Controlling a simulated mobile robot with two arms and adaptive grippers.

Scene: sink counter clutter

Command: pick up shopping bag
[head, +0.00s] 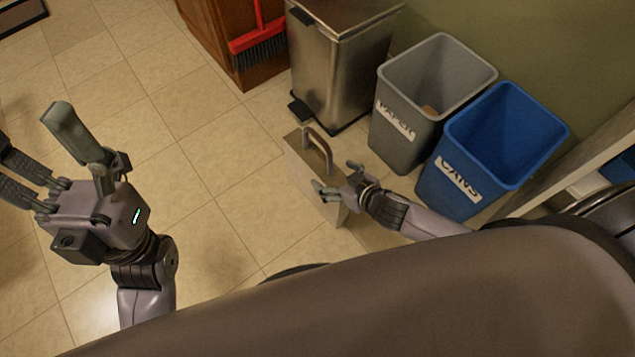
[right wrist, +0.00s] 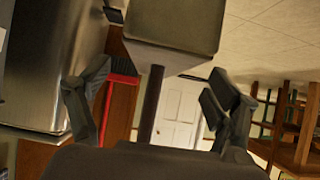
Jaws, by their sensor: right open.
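The shopping bag (head: 301,163) is a tan, box-like bag standing on the tiled floor in front of the steel bin. My left gripper (head: 32,135) is open and empty at the left, away from the bag.
A steel pedal bin (head: 335,75) stands behind the bag. A grey bin (head: 400,140) labelled paper and a blue bin (head: 470,165) labelled cans stand to its right, close to my right arm. A red broom (head: 258,42) leans by a wooden cabinet. The floor left of the bag is clear.

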